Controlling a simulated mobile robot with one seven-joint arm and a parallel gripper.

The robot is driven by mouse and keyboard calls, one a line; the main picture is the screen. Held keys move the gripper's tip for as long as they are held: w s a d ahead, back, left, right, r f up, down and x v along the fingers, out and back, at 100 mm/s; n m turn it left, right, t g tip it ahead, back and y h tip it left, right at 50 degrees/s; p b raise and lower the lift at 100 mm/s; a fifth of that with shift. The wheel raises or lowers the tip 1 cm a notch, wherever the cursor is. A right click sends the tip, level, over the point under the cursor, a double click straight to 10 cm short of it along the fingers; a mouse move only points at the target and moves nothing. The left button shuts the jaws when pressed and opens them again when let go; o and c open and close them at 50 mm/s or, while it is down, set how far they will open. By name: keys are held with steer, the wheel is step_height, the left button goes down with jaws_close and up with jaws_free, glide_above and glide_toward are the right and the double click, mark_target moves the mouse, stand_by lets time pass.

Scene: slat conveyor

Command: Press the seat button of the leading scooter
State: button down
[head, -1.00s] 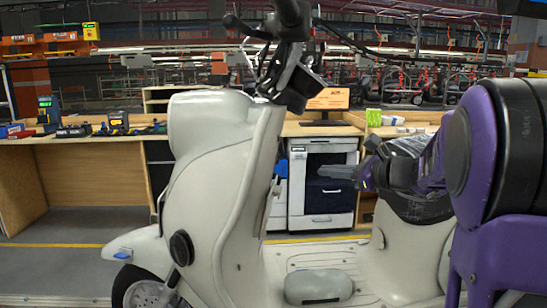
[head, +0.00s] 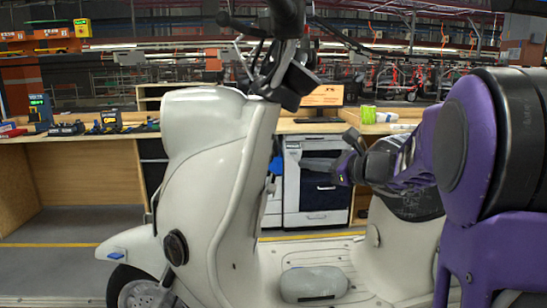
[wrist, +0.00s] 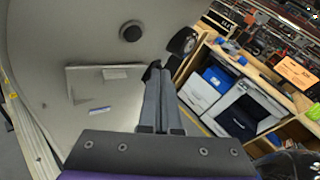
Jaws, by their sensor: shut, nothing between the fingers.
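The cream scooter (head: 205,190) stands upright across the head view, front wheel at left. Its dark seat (head: 412,203) is partly hidden behind my arm. My gripper (head: 318,164) is shut and empty, pointing left above the footboard, apart from the inner side of the leg shield. In the wrist view my gripper (wrist: 157,85) points at the pale inner panel of the scooter (wrist: 80,45). I cannot tell which part is the seat button.
A wooden workbench (head: 75,138) with tools runs behind the scooter. A white and dark-blue printer-like cabinet (head: 318,185) and an orange-screened monitor (head: 322,96) stand behind my gripper. The handlebar (head: 290,45) rises above and left of it. Open air lies above the footboard (head: 312,285).

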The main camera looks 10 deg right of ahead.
steer(key=shift+w+a+r, duration=0.15)
steer(key=shift+a, duration=0.6)
steer(key=shift+w+a+r, duration=0.1)
steer(key=shift+a+r, duration=0.1)
steer(key=shift+a, duration=0.55)
steer(key=shift+w+a+r, duration=0.15)
steer(key=shift+a, duration=0.6)
steer(key=shift+a, duration=0.15)
steer(key=shift+w+a+r, duration=0.1)
steer(key=shift+a, duration=0.15)
steer(key=shift+a+r, duration=0.1)
steer(key=shift+a, duration=0.4)
stand_by(1.0)
steer(key=shift+d+f+b, duration=0.2)
steer(key=shift+d+b, duration=0.1)
steer(key=shift+d, duration=0.55)
steer(key=d, duration=0.3)
steer(key=s+d+f, duration=0.1)
steer(key=d, duration=0.1)
